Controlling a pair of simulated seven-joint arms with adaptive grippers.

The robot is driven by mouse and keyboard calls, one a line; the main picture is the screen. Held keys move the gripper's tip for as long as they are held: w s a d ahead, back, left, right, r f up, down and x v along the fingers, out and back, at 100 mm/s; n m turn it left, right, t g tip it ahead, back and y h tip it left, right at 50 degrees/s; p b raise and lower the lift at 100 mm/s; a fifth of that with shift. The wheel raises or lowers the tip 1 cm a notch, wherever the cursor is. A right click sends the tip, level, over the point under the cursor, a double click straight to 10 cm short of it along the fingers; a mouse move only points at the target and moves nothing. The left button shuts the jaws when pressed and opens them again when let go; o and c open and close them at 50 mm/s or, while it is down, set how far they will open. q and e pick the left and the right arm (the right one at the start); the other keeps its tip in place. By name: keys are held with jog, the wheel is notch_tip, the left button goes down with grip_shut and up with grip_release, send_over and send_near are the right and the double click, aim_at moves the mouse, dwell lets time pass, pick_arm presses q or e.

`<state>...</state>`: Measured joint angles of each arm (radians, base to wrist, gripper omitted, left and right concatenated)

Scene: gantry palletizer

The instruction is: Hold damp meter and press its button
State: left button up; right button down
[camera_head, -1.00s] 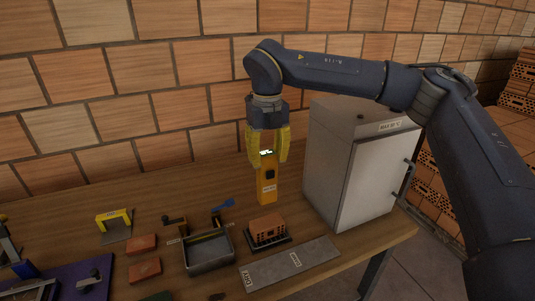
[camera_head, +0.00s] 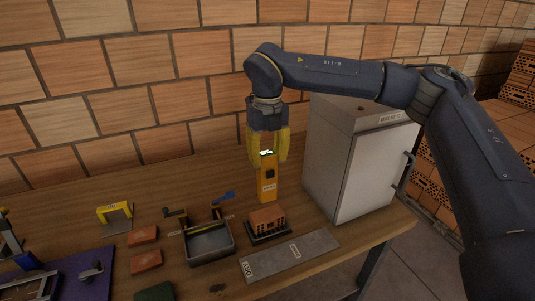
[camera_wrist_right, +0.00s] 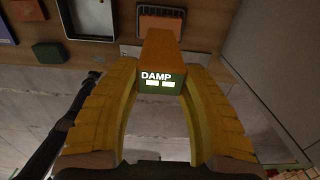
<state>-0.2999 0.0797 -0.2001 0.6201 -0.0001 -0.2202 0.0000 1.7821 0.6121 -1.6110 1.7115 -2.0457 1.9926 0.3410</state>
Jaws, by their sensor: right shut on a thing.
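The damp meter (camera_head: 267,184) is an orange upright body with a lit display at its top, in the middle of the head view. My right gripper (camera_head: 267,158), with yellow fingers, comes down from above and is shut on the meter's upper part. In the right wrist view the meter's lit end reads "DAMP" (camera_wrist_right: 160,80) and sits between the two yellow fingers. A dark spot, possibly the button, shows on the meter's front in the head view. I cannot tell whether the meter's base touches the table. My left gripper is not in view.
A grey cabinet (camera_head: 350,165) stands close to the right of the meter. A brick on a dark stand (camera_head: 267,221), a metal tray (camera_head: 209,245) and a grey strip (camera_head: 290,256) lie in front. Small bricks (camera_head: 145,261) and a yellow gauge (camera_head: 114,213) lie left. The wall is behind.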

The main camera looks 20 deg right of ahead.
aim_at(268, 177)
jog(key=shift+f, duration=3.45)
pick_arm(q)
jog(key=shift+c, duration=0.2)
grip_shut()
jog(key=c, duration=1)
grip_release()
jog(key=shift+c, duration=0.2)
